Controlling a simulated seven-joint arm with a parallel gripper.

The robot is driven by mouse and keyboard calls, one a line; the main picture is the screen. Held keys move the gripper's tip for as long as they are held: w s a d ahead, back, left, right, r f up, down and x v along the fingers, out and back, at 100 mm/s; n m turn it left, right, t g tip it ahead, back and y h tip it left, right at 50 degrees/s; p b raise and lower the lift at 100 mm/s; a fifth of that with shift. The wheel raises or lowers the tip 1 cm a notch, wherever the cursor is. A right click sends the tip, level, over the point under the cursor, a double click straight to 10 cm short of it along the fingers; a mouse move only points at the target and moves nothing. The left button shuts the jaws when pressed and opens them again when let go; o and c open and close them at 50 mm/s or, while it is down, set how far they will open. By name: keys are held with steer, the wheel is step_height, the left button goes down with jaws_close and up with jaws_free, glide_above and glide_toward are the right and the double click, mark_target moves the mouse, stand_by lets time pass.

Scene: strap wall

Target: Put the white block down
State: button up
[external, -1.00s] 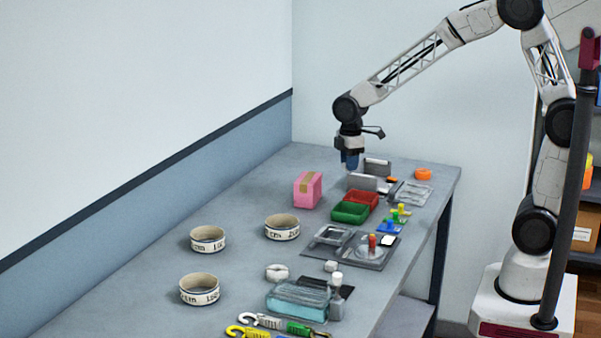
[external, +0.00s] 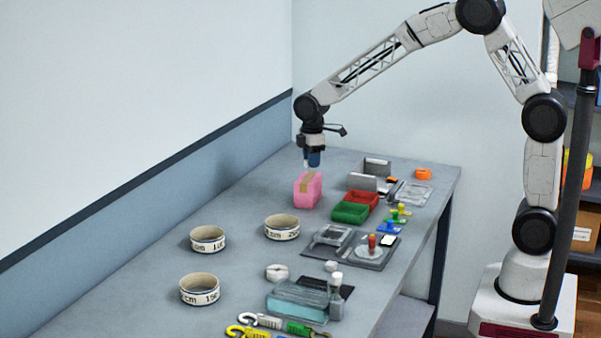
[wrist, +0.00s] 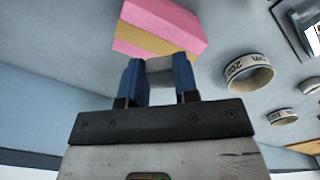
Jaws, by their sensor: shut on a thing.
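My gripper (external: 312,158) hangs in the air just above and behind the pink block with a tan band (external: 308,190), near the far end of the table. Its blue fingers are apart with a pale block between them, the white block (external: 306,158), which is mostly hidden by the fingers. In the wrist view the white block (wrist: 160,84) looks greyish between the two fingers (wrist: 159,76). The pink block (wrist: 158,28) lies beyond the fingertips in that view.
Several tape rolls (external: 282,227) stand on the left half of the table. Red and green trays (external: 350,212), a grey bookend-like holder (external: 376,168) and an orange ring (external: 423,174) are to the right. Bare table (external: 240,205) lies left of the pink block.

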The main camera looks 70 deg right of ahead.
mark_target(310, 177)
steer(key=shift+w, duration=0.2)
steer(key=shift+f, duration=1.8)
steer(key=shift+f, duration=0.15)
steer(key=o, duration=0.9)
steer(key=shift+r, duration=0.2)
step_height(310, 177, up, 12)
